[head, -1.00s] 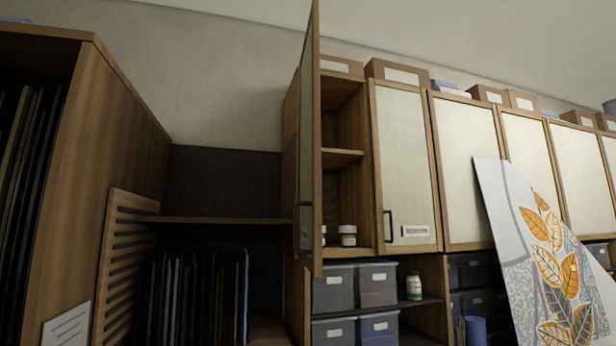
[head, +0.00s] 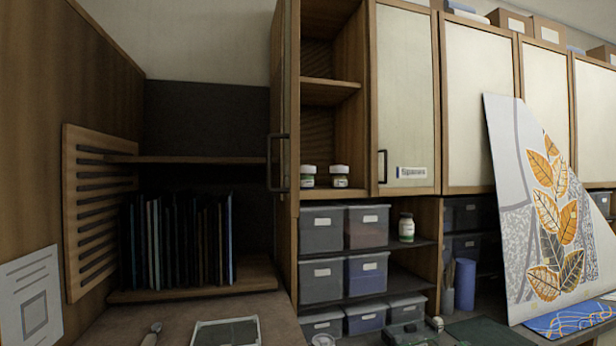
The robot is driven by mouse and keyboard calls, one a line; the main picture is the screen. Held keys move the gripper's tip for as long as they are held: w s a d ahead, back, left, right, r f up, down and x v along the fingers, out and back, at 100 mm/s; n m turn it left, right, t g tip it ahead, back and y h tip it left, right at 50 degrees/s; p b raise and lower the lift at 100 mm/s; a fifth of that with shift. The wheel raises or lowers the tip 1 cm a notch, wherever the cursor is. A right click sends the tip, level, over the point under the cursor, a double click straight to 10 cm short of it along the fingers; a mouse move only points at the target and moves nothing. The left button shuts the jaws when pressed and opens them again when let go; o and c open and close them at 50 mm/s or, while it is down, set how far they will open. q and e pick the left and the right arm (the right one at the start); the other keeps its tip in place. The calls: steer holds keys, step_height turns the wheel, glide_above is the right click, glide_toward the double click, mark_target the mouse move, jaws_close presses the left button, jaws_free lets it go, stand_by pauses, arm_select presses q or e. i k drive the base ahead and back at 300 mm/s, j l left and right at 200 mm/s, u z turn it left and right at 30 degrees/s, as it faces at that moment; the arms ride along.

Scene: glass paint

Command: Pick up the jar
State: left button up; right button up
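Two small jars with white lids stand side by side on the bottom shelf of the open wall cabinet in the head view: a left jar (head: 308,177) and a right jar (head: 340,177). The frames do not show which jar is meant. Neither of my grippers is in view.
The cabinet's open door (head: 283,100) stands out at the left of its opening. Lidded bins (head: 322,230) fill the shelves below. A leaf-painted panel (head: 515,190) leans at right. A tray (head: 226,332) lies on the counter (head: 180,315).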

mark_target(306, 180)
steer(key=i+l+u, duration=0.25)
steer(key=l+u, duration=0.15)
steer(key=l, duration=0.7)
steer(key=i+l+u, duration=0.1)
steer(key=l+u, duration=0.35)
steer(key=l, duration=0.7)
steer(key=k+l+u, duration=0.1)
steer(key=l+u, duration=0.3)
steer(key=l, duration=0.7)
